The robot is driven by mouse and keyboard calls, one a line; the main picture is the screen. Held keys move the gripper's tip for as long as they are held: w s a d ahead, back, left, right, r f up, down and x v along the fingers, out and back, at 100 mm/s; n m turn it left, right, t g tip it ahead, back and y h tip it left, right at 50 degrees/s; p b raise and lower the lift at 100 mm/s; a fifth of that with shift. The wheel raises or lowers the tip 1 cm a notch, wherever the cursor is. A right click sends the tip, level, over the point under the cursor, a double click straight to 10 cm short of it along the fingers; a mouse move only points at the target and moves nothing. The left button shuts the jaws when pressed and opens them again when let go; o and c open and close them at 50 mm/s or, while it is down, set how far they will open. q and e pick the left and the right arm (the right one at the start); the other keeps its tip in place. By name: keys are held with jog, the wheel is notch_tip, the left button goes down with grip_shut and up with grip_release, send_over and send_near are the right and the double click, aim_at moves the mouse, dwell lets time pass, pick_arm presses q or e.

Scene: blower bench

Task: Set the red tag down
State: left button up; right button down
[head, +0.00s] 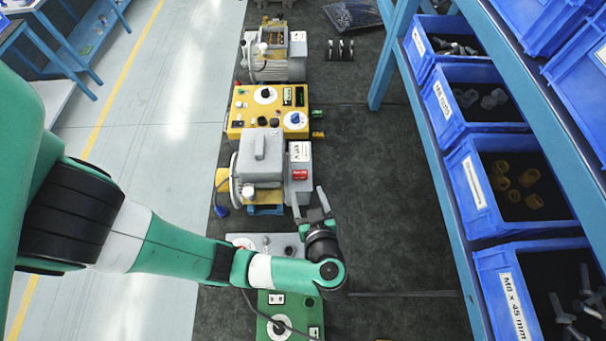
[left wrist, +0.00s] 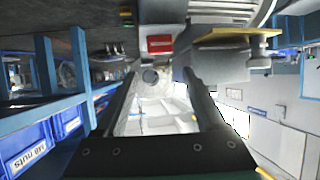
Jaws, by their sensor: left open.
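The red tag (head: 300,174) is a small red label with pale lettering against the grey box on the right side of the grey blower (head: 262,155). The red tag also shows in the left wrist view (left wrist: 160,44), just beyond the fingertips. My left gripper (head: 309,203) is open and empty, just in front of the blower's box on the near side of the tag. Its two fingers (left wrist: 163,78) stand wide apart in the left wrist view, with nothing between them. My right gripper is not in view.
A yellow control box (head: 240,115) and another blower (head: 277,60) stand farther back. A green control box (head: 273,305) lies under my left arm. Blue parts bins (head: 480,185) line the rack at right. The dark mat between is mostly clear.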

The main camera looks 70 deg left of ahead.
pick_arm(q)
jog(key=p+v, duration=0.2)
jog(key=p, duration=0.1)
jog(key=shift+d+p, duration=0.2)
jog(key=shift+p, duration=0.2)
